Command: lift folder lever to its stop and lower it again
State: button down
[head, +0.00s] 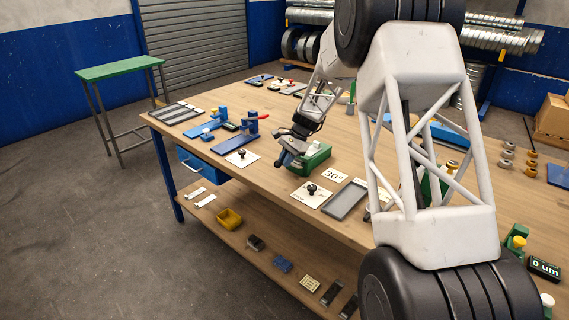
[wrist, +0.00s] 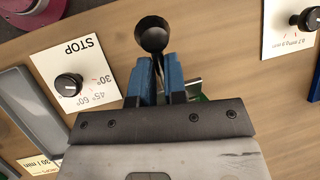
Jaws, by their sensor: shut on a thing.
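My gripper (wrist: 157,72) has two blue fingers, shut on the folder lever just below its black ball knob (wrist: 152,34). The knob stands out beyond the fingertips in the wrist view. The lever's shaft is mostly hidden between the fingers. A metal piece (wrist: 194,84) and a bit of green show behind the right finger. In the head view my gripper (head: 285,158) is low over the bench, beside the green folder body (head: 316,157). The knob cannot be made out there, so the lever's angle is hard to tell.
A dial card (wrist: 93,52) marked STOP, 30°, 45°, 60° lies left of my gripper in the wrist view. Another dial card (wrist: 287,42) is at right. A grey tray (head: 345,201) and blue clamp tools (head: 236,141) share the wooden bench.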

jog(key=shift+w+r+g+y, duration=0.1)
jog(key=shift+r+g+y, duration=0.3)
jog(key=shift+g+y, duration=0.1)
jog(key=c, duration=1.2)
grip_release()
jog(key=shift+r, duration=0.1)
jog(key=shift+o, duration=0.2)
jog(key=shift+d, duration=0.1)
jog(key=v, duration=0.7)
jog(key=shift+d+r, duration=0.15)
jog(key=shift+r, duration=0.1)
jog(key=shift+r, duration=0.1)
